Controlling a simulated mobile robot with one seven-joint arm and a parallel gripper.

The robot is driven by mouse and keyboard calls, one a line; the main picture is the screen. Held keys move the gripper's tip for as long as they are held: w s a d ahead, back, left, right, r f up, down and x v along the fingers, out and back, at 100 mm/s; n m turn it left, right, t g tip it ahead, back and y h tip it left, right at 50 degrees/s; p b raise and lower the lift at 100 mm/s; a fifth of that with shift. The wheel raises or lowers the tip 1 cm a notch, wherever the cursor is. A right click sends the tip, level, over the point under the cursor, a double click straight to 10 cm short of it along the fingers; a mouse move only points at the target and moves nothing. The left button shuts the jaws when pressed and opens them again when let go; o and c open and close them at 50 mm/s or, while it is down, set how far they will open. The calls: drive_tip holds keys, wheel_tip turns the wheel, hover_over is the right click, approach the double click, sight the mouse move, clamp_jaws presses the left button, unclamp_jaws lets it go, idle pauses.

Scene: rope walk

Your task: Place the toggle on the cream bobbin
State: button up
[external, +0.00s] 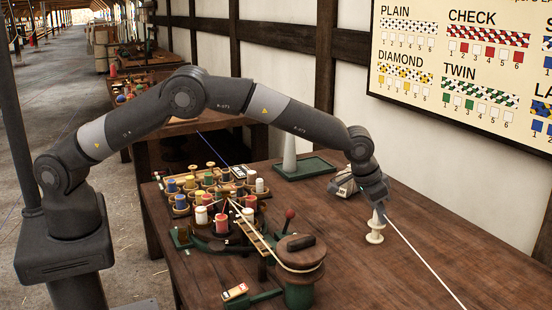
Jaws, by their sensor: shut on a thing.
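The cream bobbin (375,233) stands upright on the right part of the brown wooden table, with its wide flanges showing. My gripper (377,207) points down directly above it and is shut on a small pale piece, the toggle, at its fingertips. The toggle is too small here to make out its shape. I cannot tell whether it touches the bobbin's top. A white cord (425,265) runs from beside the gripper and bobbin to the lower right.
Left on the table (330,215) stands a rack of coloured bobbins (221,224), with a wooden ladder-like piece and a green drum (299,293). A green tray (318,167) with a grey cone (290,155) and a grey device (342,186) lie behind. The table's right side is mostly clear.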

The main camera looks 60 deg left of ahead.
drive_tip(key=o, duration=0.9)
drive_tip(key=shift+o, duration=0.2)
drive_tip(key=v, duration=1.2)
drive_tip(key=s+a+r+n, duration=0.1)
drive_tip(key=s+a+r, duration=0.8)
drive_tip(key=a, duration=0.3)
drive_tip(key=s+a+r+n, duration=0.1)
drive_tip(key=s+a+r, duration=0.7)
drive_tip(key=a, duration=0.4)
drive_tip(key=s+a+f, duration=0.1)
drive_tip(key=s+a, duration=0.3)
drive_tip(key=s, duration=0.5)
drive_tip(key=s+a+f+t, duration=0.1)
drive_tip(key=s+a, duration=0.3)
drive_tip(key=s, duration=0.6)
drive_tip(key=s+a+f+n+y, duration=0.1)
drive_tip(key=s+a, duration=0.3)
drive_tip(key=s, duration=0.5)
drive_tip(key=shift+s+a+f, duration=0.15)
drive_tip(key=shift+a+f, duration=0.25)
drive_tip(key=shift+f, duration=0.5)
